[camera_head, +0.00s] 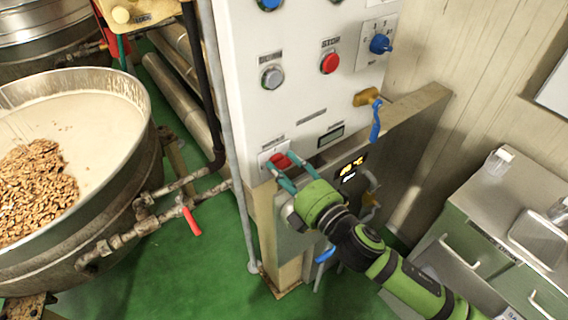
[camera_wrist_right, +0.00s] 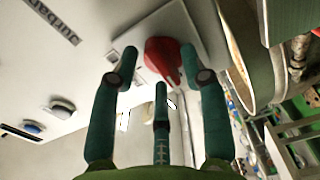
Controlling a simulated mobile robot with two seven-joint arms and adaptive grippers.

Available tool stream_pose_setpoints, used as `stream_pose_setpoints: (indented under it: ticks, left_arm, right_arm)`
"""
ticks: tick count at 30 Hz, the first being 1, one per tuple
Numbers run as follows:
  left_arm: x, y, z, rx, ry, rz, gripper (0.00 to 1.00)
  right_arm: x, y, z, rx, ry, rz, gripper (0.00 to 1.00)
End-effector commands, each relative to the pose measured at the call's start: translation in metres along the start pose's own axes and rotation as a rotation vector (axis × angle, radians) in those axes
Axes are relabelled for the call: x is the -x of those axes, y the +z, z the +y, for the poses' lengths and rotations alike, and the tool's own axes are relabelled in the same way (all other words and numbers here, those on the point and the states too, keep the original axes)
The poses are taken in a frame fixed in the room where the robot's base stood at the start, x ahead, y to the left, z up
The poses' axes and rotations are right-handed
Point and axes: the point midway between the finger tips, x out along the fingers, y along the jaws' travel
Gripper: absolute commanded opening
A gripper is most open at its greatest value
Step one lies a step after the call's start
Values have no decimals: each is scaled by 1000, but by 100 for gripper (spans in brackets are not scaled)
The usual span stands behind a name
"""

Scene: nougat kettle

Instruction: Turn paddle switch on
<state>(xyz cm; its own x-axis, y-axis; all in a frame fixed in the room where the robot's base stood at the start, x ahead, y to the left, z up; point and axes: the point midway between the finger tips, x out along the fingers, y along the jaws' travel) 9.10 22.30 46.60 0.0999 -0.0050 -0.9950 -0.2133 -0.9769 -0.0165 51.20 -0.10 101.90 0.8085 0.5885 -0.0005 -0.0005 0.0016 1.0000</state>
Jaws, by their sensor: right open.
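The paddle switch is a red handle (camera_head: 281,160) on a small pale plate, low on the left of the white control panel (camera_head: 300,100). In the right wrist view the red handle (camera_wrist_right: 163,58) sits between the fingertips of my right gripper (camera_wrist_right: 158,70). In the head view my right gripper (camera_head: 282,170) reaches up to the switch from below right, its teal fingers apart around the red handle. I cannot tell whether a finger touches it. The lower part of the switch is partly hidden by the fingers. My left gripper is not in view.
A kettle (camera_head: 140,95) with pale mix and nuts stands at the left. Its pipe has a red valve lever (camera_head: 192,222). A grey conduit (camera_head: 228,130) runs beside the panel's left edge. A blue-handled valve (camera_head: 376,120) juts out right of the switch. A cabinet (camera_head: 470,200) stands at right.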

Motion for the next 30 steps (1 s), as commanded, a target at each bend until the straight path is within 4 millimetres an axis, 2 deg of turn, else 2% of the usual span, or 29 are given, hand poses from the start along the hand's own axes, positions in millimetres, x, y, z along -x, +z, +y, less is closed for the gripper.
stream_pose_setpoints:
  ticks: [3, 11, 12, 14, 15, 23, 30]
  left_arm:
    - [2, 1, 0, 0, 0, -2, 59]
    - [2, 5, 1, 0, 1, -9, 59]
    - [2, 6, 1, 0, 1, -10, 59]
    - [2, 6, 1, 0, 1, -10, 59]
    - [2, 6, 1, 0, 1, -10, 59]
    - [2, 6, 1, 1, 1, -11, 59]
    - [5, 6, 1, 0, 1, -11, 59]
  right_arm:
    - [-7, 0, 1, 0, 0, 0, 45]
    - [-8, 0, 0, -1, 0, 0, 45]
    - [-8, 0, 0, -1, -1, 0, 29]
    - [-8, 0, 0, -2, -1, 0, 5]
    - [-8, 0, 0, -1, -1, -1, 0]
    - [-8, 0, 0, -8, -1, -1, 0]
    - [-8, 1, 0, -82, -2, -2, 0]
